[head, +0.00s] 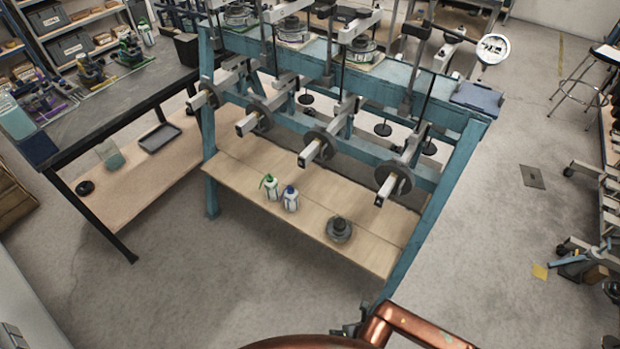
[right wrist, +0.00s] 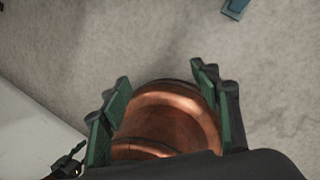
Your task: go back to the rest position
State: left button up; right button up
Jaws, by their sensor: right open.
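My right gripper (right wrist: 160,88) shows in the right wrist view with its two green-padded fingers spread apart. No object is held between them. A copper-coloured rounded part of my own body shows behind and between the fingers, over the grey floor. In the head view a copper-coloured part of me shows at the bottom edge, right of the middle; the right gripper is not clearly seen there. My left gripper is in neither view.
A teal lever frame (head: 458,195) with several levers and a wooden lower shelf (head: 235,175) stands ahead. Bottles (head: 270,187) and a dark round part (head: 339,229) rest on the shelf. A dark workbench (head: 120,95) stands left. Floor (head: 200,285) in front is clear.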

jog(key=w+a+m+y, duration=0.3)
jog(key=a+m+y, duration=0.4)
jog(key=a+m, duration=0.2)
jog(key=w+d+f+m+t+h, duration=0.1)
jog(key=w+d+f+m+t, duration=0.5)
jog(key=d+m, duration=0.3)
jog(key=s+d+f+m+h, duration=0.25)
jog(key=d+f+m, duration=0.2)
jog(key=d, duration=0.25)
jog(key=s+d+f+m+h, duration=0.2)
jog(key=d+f+m+h, duration=0.1)
jog(key=d+f, duration=0.3)
jog(key=s+d+f+m+g+h, duration=0.1)
jog(key=s+d+f+m+g, duration=0.15)
jog(key=s+d+f, duration=0.35)
jog(key=s+d+f+m+g+h, duration=0.1)
jog(key=s+d+f+m, duration=0.2)
jog(key=s, duration=0.5)
jog(key=s+f+m+g, duration=0.2)
jog(key=s+f, duration=0.1)
jog(key=s, duration=0.8)
jog(key=s+f+m+g, duration=0.2)
jog(key=s+f, duration=0.2)
jog(key=s, duration=0.8)
jog(key=shift+m+h, duration=0.3)
jog(key=shift+h, duration=0.15)
jog(key=shift+s+a+g, duration=0.1)
jog(key=shift+g, duration=0.15)
